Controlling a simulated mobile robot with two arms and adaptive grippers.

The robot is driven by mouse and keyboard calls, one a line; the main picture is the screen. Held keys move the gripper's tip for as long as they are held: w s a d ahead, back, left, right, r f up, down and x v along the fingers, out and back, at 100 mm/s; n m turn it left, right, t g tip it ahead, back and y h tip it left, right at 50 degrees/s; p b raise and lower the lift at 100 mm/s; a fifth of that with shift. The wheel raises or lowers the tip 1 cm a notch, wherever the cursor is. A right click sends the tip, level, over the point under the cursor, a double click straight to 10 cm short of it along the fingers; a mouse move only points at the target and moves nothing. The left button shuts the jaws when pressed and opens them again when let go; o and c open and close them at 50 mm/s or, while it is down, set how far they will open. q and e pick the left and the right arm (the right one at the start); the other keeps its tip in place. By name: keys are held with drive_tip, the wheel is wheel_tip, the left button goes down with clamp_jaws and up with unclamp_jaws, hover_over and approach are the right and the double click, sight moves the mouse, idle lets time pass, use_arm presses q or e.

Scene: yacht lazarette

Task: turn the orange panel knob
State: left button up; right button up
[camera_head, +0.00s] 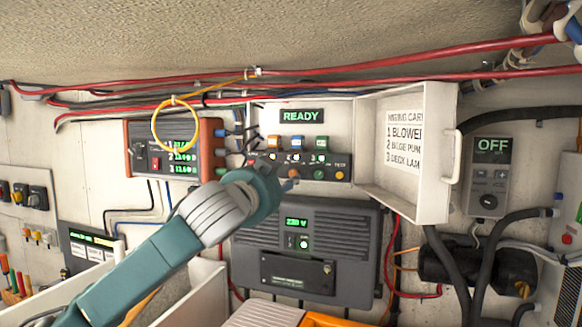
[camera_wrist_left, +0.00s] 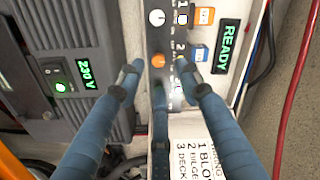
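The orange knob (camera_wrist_left: 158,60) sits on a dark control strip (camera_head: 334,166) inside an open white panel box (camera_head: 345,115). In the left wrist view it appears between the fingertips of my left gripper (camera_wrist_left: 159,70), with a gap on each side. The fingers are spread and hold nothing. I cannot tell how far the tips are from the strip. My right gripper is not in view.
A white knob (camera_wrist_left: 156,17) is beside the orange one. The box's door (camera_head: 403,150) stands open to the right, bearing a printed list. A lit READY display (camera_head: 300,116) is above. A grey 230 V unit (camera_head: 340,240) is below. Red cables (camera_head: 330,70) run overhead.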

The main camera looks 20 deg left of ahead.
sight(292, 174)
use_arm(q)
drive_tip(key=w+p, duration=0.1)
drive_tip(key=w, duration=0.3)
drive_tip(key=shift+d, duration=0.1)
drive_tip(key=w+p, duration=0.1)
drive_tip(key=w, duration=0.1)
drive_tip(key=shift+w+f, duration=0.1)
drive_tip(key=shift+w, duration=0.2)
drive_tip(key=shift+c, duration=0.8)
drive_tip(key=c, duration=0.4)
clamp_jaws()
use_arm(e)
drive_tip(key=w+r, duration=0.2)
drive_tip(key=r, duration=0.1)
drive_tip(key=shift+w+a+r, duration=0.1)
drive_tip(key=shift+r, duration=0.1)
